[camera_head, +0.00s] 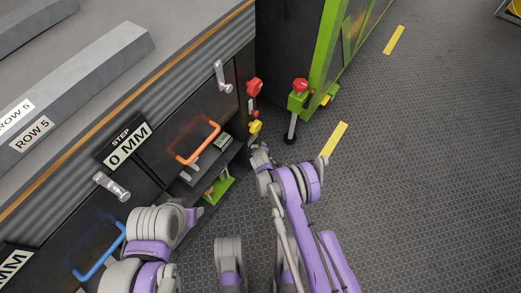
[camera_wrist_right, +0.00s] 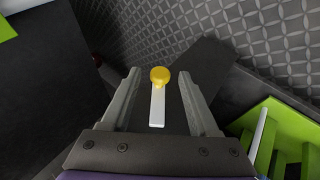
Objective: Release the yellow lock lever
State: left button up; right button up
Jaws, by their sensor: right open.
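The yellow lock lever shows in the right wrist view as a round yellow knob (camera_wrist_right: 160,75) on a pale flat shaft (camera_wrist_right: 157,108). It lies between the two fingers of my right gripper (camera_wrist_right: 160,82), with a visible gap on both sides. The fingers are open and hold nothing. In the head view a yellow part (camera_head: 255,126), apparently this lever, is at the dark cabinet's right end, just above my right gripper (camera_head: 261,153). My left arm (camera_head: 160,222) is at the lower left; whether its gripper is open or shut cannot be told.
A red knob (camera_head: 254,86) sits above the yellow part. An orange handle (camera_head: 198,143) and a blue handle (camera_head: 99,252) are on the cabinet front. A green frame (camera_head: 343,45) and a red-topped post (camera_head: 299,86) stand to the right. The patterned floor (camera_head: 420,180) at right is clear.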

pick_arm(q)
jog(key=p+v, duration=0.2)
jog(key=shift+w+r+p, duration=0.15)
jog(key=shift+p, duration=0.25)
pick_arm(e)
jog(key=v, duration=1)
jog(key=shift+s+r, duration=0.2)
jog(key=shift+r, duration=0.1)
pick_arm(q)
jog(key=shift+d, duration=0.1)
